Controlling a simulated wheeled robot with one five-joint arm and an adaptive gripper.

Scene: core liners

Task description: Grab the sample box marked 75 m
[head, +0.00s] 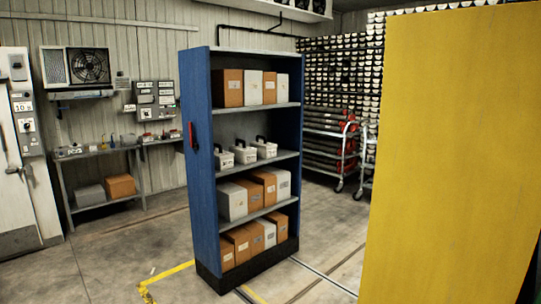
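A blue shelf unit (204,165) stands in the middle of the head view, its open side facing right. Orange-brown boxes (229,88) and white boxes (253,88) stand on its top shelf. More boxes stand on the lower shelf, including a white one (232,201) and an orange-brown one (267,186). The bottom level also holds orange-brown boxes (227,254) and a white one (268,233). Small labels show on some boxes, but the writing is too small to read, so I cannot tell which is marked 75 m. My gripper is not in view.
A large yellow panel (450,150) blocks the right side. White cases with black handles (244,153) fill the second shelf. Floor rails (325,279) run beside the unit's base. A bench (100,151) stands at the left wall, and a wheeled cart (345,150) behind. Floor at left front is clear.

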